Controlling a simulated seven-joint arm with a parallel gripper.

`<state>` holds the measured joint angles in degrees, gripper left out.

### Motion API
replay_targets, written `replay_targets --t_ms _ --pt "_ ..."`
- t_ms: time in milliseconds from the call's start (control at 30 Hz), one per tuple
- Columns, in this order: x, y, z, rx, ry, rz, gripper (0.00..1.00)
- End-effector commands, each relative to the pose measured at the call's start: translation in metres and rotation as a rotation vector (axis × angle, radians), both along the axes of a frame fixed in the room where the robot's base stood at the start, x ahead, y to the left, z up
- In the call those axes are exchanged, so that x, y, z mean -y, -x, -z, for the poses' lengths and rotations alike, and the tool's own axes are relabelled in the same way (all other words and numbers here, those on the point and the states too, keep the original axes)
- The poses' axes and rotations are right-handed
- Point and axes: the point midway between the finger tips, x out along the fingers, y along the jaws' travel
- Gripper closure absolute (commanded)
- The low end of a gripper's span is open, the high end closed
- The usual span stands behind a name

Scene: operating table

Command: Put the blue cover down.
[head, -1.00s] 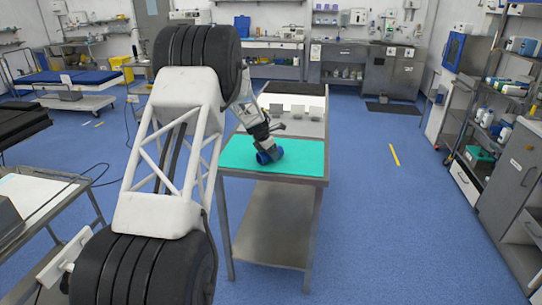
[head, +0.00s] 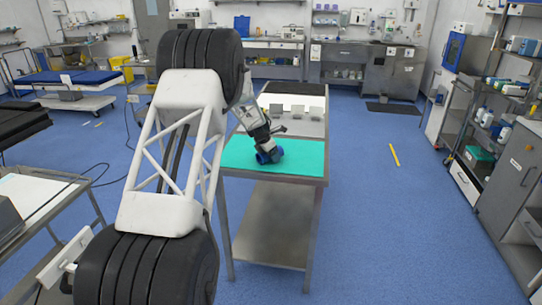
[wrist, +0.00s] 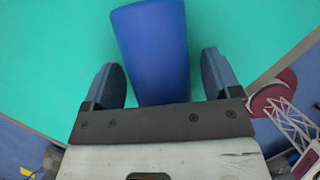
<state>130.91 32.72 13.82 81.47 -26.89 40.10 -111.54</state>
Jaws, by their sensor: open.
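The blue cover (wrist: 155,50) lies on the green mat (wrist: 60,60) in the wrist view. Its near end is between the two fingers of my gripper (wrist: 162,75). The fingers are open, with a gap on each side of the cover. In the head view the blue cover (head: 268,156) shows small on the green mat (head: 240,150) on the metal table, just under my gripper (head: 266,150). My gripper hides part of it there.
The metal table (head: 275,177) has a lower shelf. Several small grey blocks (head: 297,110) stand on a pale surface behind the mat. Green mat to the right of the cover is bare. Another table (head: 40,205) stands at the left.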

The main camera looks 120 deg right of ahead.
Motion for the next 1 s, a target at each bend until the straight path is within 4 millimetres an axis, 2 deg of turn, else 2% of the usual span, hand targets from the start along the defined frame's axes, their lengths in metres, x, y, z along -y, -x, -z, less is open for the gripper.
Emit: replay_targets --t_ms 300,600,700,1000 --pt "0.0000 0.0000 0.0032 0.000 0.000 0.000 0.17" --pt "0.0000 0.0000 0.0030 0.000 0.000 0.000 0.63" --pt "0.0001 0.0000 0.0029 0.000 0.000 0.000 0.74" --pt "0.0001 0.0000 0.0006 0.000 0.000 0.000 0.74"
